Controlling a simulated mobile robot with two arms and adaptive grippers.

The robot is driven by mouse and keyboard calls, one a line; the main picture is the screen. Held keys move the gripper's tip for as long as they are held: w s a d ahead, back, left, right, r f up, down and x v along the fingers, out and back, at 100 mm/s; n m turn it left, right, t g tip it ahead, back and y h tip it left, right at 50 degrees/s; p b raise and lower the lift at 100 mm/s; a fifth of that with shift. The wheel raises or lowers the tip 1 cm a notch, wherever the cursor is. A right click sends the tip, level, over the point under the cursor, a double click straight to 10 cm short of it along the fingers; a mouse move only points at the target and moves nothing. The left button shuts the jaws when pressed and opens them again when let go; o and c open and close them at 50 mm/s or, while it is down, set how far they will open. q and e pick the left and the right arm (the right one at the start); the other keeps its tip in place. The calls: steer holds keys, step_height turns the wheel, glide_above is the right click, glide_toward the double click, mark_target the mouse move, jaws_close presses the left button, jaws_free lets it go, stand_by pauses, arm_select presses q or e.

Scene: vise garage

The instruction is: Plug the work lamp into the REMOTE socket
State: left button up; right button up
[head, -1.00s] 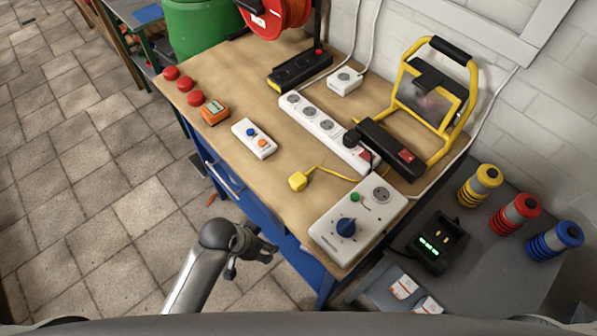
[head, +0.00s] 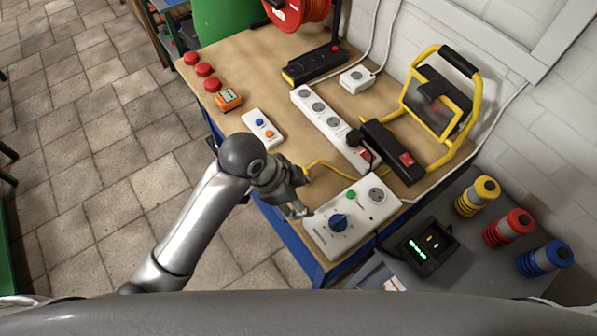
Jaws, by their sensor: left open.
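The work lamp (head: 435,102) has a yellow tubular frame and stands at the back right of the wooden bench. Its yellow cord (head: 326,166) runs left along the bench toward my left gripper. The yellow plug at the cord's end is hidden by the gripper. My left gripper (head: 299,194) is open over the bench's front edge, beside the white box with a blue knob (head: 338,223). That box has a free round socket (head: 377,195). A small white socket box (head: 356,79) stands at the back. Socket labels are too small to read. My right gripper is not in view.
A white power strip (head: 329,123) holds a black plug at its near end. A white remote with blue and orange buttons (head: 262,127) and an orange meter (head: 229,99) lie left. A black charger (head: 427,247) and coloured cylinders stand on the grey surface at right.

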arm_select(q)
steer(key=w+m, duration=0.1)
steer(key=w+d+r+m, duration=0.1)
steer(key=m, duration=0.1)
steer(key=w+d+r+m+y, duration=0.1)
steer(key=m, duration=0.1)
steer(key=shift+w+d+r+g, duration=0.1)
steer(key=shift+d+g, duration=0.15)
steer(key=shift+g, duration=0.15)
steer(key=w+a+r+m+y, duration=0.2)
steer(key=w+r+m+y, duration=0.1)
steer(key=w+r+m, duration=0.1)
steer(key=w+m, duration=0.1)
steer(key=m, duration=0.1)
steer(key=shift+w+a+m+g, duration=0.25)
steer(key=shift+m+g, duration=0.05)
steer(key=shift+m, duration=0.1)
steer(key=shift+f+p, duration=0.5)
steer(key=shift+f, duration=2.3)
